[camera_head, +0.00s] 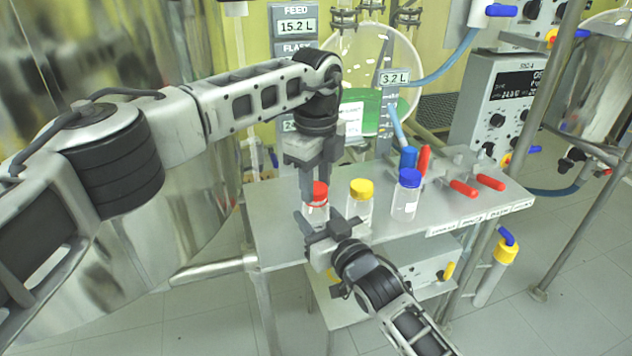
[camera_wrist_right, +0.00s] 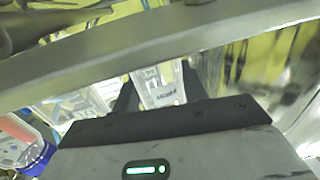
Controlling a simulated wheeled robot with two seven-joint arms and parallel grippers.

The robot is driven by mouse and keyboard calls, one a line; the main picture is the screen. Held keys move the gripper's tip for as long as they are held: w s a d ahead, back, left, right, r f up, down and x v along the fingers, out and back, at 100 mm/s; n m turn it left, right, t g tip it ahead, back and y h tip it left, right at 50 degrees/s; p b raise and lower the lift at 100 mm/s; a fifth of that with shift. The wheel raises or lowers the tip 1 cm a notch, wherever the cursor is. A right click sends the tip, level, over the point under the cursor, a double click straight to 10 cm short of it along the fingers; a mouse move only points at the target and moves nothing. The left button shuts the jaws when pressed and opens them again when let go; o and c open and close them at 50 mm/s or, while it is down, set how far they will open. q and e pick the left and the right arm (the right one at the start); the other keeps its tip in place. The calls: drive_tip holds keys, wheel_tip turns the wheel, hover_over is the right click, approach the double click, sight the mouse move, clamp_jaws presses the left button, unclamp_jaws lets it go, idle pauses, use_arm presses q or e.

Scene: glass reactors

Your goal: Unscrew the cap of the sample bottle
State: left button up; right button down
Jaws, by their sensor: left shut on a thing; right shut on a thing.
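The sample bottle (camera_head: 317,212) is clear with a red cap (camera_head: 319,190) and stands at the left of the grey bench shelf. My left gripper (camera_head: 318,186) comes down from above and is shut on the red cap. My right gripper (camera_head: 318,222) reaches in from the front, low on the bottle, and is shut on its body. In the right wrist view the bottle body (camera_wrist_right: 160,88), with a pale label, shows between the dark fingers; the cap is hidden there. My fingers partly cover the bottle in the head view.
A yellow-capped bottle (camera_head: 360,205) stands just right of the sample bottle, and a blue-capped bottle (camera_head: 405,200) further right. Red-handled valves (camera_head: 465,188) are at the shelf's right. A round glass flask (camera_head: 365,70) with green liquid is behind.

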sight(316, 187)
use_arm(q)
drive_tip(key=shift+r, duration=0.85)
drive_tip(key=shift+r, duration=2.05)
use_arm(e)
drive_tip(key=c, duration=0.7)
unclamp_jaws()
drive_tip(key=shift+s, duration=0.1)
